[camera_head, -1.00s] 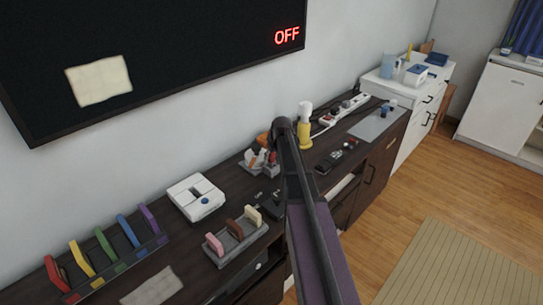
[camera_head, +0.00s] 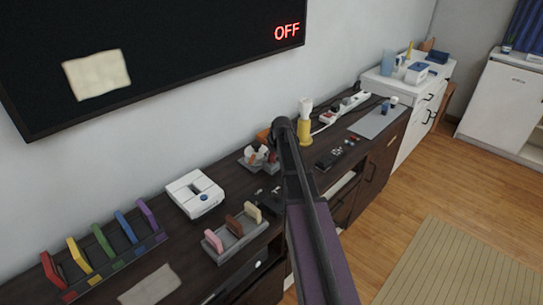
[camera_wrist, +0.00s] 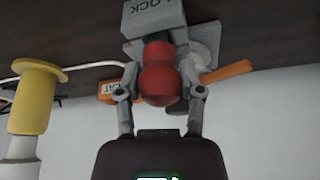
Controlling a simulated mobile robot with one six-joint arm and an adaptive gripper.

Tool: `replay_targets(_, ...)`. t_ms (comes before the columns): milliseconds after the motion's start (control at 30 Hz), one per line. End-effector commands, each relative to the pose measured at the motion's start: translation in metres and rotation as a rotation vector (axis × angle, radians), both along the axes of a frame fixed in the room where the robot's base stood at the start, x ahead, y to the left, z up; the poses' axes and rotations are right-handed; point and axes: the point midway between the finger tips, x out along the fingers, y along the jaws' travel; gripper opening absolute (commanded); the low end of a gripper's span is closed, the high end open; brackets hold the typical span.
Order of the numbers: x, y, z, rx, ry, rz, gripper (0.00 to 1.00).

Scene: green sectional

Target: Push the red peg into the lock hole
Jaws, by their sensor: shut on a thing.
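The red peg (camera_wrist: 160,80) has a rounded, bulbous body and sits between the two fingers of my gripper (camera_wrist: 161,92) in the wrist view. My gripper is shut on it. A grey block marked LOCK (camera_wrist: 152,18) is directly above the peg in this upside-down view. The peg's narrower far end meets or overlaps the block's near face. The hole itself is hidden behind the peg, and I cannot tell how deep the peg sits. In the head view, my arm covers the peg and the lock.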

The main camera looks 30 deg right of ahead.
Motion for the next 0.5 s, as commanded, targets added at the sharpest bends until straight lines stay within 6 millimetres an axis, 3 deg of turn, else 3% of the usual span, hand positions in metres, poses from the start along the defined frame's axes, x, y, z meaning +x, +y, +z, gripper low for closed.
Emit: replay_targets(500,0.0000,0.0000,-0.0100,0.000,0.000,0.000,0.02)
